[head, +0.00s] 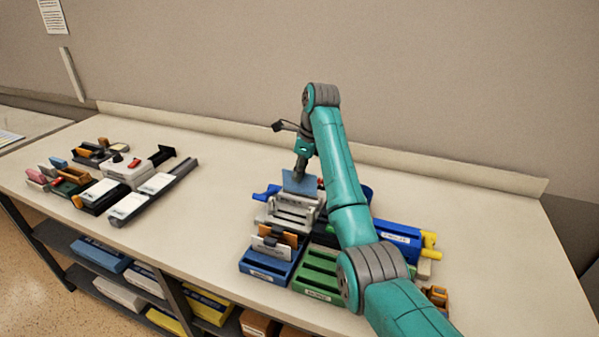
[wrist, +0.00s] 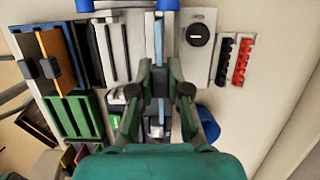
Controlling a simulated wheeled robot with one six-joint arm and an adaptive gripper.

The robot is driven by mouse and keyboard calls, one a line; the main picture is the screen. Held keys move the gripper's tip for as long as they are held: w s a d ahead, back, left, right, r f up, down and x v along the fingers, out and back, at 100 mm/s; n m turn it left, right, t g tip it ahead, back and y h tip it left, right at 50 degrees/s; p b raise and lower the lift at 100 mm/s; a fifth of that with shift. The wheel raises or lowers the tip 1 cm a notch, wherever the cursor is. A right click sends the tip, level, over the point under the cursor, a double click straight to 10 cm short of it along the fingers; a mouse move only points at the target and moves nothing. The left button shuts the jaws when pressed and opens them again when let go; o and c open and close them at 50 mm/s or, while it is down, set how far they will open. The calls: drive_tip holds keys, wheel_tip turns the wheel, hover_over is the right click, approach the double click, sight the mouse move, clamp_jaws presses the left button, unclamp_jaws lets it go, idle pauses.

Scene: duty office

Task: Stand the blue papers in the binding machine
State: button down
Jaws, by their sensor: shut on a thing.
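The blue papers (head: 300,183) are a small upright sheet stack in the head view, and appear edge-on as a thin blue strip (wrist: 158,38) in the wrist view. My gripper (head: 300,170) is shut on their upper part; its fingers (wrist: 158,82) also show on both sides of the strip. A light grey slotted machine (head: 292,212), seemingly the binding machine, stands just below and in front of the papers. I cannot tell whether their lower edge is above it, touching it or in a slot.
A long blue object (head: 398,238) lies right, partly behind my arm. More office devices (head: 125,172) stand left. The table between both groups is clear.

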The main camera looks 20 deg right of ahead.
drive_tip(key=shift+f, duration=0.15)
drive_tip(key=shift+s+d+x, duration=0.1)
drive_tip(key=shift+d+x, duration=0.05)
drive_tip(key=shift+x, duration=0.65)
drive_tip(key=shift+s+d+x, duration=0.1)
drive_tip(key=shift+d+x, duration=0.05)
drive_tip(key=shift+x, duration=0.65)
drive_tip(key=shift+f, duration=0.1)
drive_tip(key=c, duration=1.1)
unclamp_jaws()
drive_tip(key=shift+o, duration=0.2)
